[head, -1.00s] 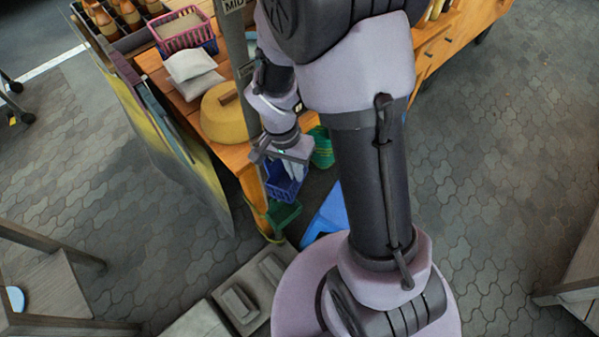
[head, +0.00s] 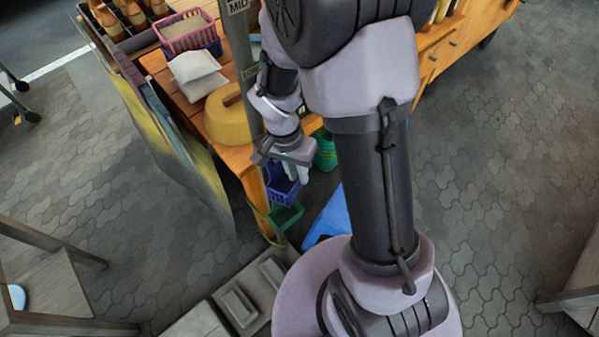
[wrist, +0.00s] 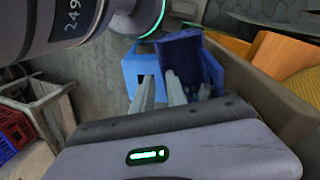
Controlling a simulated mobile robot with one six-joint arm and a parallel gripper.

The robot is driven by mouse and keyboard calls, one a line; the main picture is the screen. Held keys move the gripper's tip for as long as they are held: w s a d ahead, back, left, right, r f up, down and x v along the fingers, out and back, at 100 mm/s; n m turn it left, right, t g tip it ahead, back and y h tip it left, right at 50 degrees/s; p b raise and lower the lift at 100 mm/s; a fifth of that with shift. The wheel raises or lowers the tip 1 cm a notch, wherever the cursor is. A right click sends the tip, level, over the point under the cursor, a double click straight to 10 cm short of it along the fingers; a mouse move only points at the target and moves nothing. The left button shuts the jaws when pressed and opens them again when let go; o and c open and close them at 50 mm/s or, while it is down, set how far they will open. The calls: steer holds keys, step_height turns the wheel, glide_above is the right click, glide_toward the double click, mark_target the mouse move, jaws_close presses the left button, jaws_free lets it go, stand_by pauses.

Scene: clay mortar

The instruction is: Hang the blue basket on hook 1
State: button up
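The blue basket (head: 283,190) is a small dark blue openwork basket close below my gripper (head: 297,172), beside the orange table's leg. In the wrist view the blue basket (wrist: 192,60) is tilted, just beyond and to the right of the fingertips. My gripper (wrist: 161,80) shows two pale fingers with a gap between them. I see no basket part clamped in that gap, but the right fingertip overlaps the basket's left edge and I cannot tell whether they touch. I cannot make out hook 1 or what supports the basket.
A green basket (head: 286,216) is just below the blue one. A light blue object (head: 330,218) is on the floor to the right. A grey post (head: 239,60) stands by the orange table (head: 160,68), which bears a pink basket (head: 190,33), white bags and a yellow round item.

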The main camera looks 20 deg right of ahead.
steer(key=shift+o, duration=0.6)
steer(key=shift+w, duration=0.25)
